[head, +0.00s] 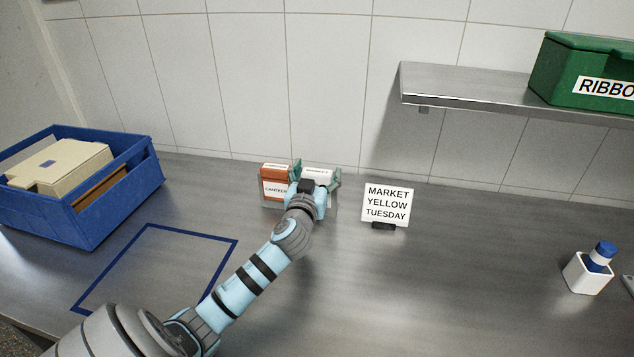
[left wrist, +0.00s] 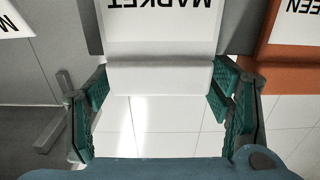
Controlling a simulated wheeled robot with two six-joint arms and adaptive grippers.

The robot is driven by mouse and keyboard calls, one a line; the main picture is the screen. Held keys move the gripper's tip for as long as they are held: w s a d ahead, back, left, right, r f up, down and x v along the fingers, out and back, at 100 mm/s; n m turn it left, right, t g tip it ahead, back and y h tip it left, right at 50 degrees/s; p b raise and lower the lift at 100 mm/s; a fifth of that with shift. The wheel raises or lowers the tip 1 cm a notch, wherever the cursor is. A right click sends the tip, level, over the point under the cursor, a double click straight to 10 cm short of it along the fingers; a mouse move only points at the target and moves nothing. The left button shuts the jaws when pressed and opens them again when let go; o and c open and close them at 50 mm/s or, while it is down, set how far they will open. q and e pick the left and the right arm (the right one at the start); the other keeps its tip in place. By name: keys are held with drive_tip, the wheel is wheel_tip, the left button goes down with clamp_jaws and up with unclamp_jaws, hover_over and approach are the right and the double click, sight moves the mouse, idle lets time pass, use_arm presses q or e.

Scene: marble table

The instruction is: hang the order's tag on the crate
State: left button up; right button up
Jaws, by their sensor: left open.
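A white tag (left wrist: 160,30) lettered MARKET stands upside down in the left wrist view. It also shows partly in the head view (head: 317,173), behind my left gripper (head: 316,178). That gripper is open, with its green fingers (left wrist: 163,102) on either side of the tag's near edge, apart from it. An orange tag (head: 274,180) lettered CANTEEN stands just left of it in the head view. The order card (head: 387,200) reads MARKET YELLOW TUESDAY and stands to the right. The blue crate (head: 110,212) is at the far left. My right gripper is not in view.
Beige and brown things (head: 60,165) lie in the crate. A blue outlined square (head: 192,233) marks the table in front of it. A white holder (head: 587,274) with a blue-topped item stands at right. A shelf (head: 470,88) bears a green box (head: 580,65).

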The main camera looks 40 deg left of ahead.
use_arm(q)
drive_tip(key=c, duration=0.8)
wheel_tip(320, 180, up, 20)
drive_tip(key=p, duration=0.5)
